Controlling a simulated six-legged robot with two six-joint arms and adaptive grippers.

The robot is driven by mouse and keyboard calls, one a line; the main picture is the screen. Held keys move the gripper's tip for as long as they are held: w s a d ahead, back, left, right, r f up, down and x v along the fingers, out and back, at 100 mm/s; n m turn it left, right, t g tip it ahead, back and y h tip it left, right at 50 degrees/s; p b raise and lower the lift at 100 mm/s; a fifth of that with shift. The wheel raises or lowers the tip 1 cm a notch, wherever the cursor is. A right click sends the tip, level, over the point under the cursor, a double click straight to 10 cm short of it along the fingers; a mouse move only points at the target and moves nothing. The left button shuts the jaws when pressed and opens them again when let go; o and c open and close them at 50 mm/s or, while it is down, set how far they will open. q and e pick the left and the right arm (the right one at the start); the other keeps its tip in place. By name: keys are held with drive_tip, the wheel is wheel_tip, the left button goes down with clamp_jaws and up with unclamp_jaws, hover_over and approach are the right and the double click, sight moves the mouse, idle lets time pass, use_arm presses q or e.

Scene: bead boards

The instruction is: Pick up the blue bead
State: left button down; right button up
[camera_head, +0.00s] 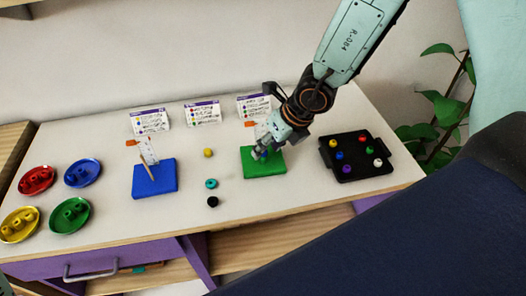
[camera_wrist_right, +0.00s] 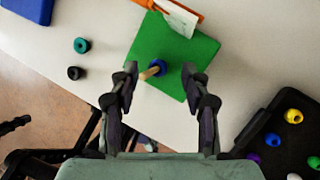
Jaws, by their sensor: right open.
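My right gripper (camera_head: 262,151) is over the green board (camera_head: 265,168). In the right wrist view its jaws (camera_wrist_right: 159,82) are open and empty, one finger on each side of a blue bead (camera_wrist_right: 159,67). This bead is at the green board (camera_wrist_right: 160,40) and seems to sit around the low end of a wooden peg (camera_wrist_right: 148,73); the exact fit is hard to see. A second blue bead (camera_head: 340,156) lies in the black tray (camera_head: 370,170) at the right, and it also shows in the right wrist view (camera_wrist_right: 272,139). My left gripper is not in view.
A teal bead (camera_head: 211,184), a black bead (camera_head: 212,202) and a yellow bead (camera_head: 208,153) lie on the table between the green board and a blue board (camera_head: 155,190) with a peg. Coloured dishes stand at left. Small cards (camera_head: 202,114) stand behind the boards.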

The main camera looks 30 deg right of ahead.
drive_tip(key=shift+a+f, duration=0.15)
drive_tip(key=shift+a, duration=0.1)
drive_tip(key=shift+w, duration=0.1)
drive_tip(key=shift+d+f, duration=0.1)
drive_tip(key=shift+d, duration=0.05)
drive_tip(key=c, duration=0.8)
drive_tip(key=shift+c, duration=0.2)
drive_tip(key=shift+r, duration=0.2)
drive_tip(key=shift+w+r+p, duration=0.1)
drive_tip(key=shift+r+p, duration=0.25)
wheel_tip(320, 180, up, 9)
drive_tip(key=p, duration=0.6)
drive_tip(key=shift+p, duration=0.35)
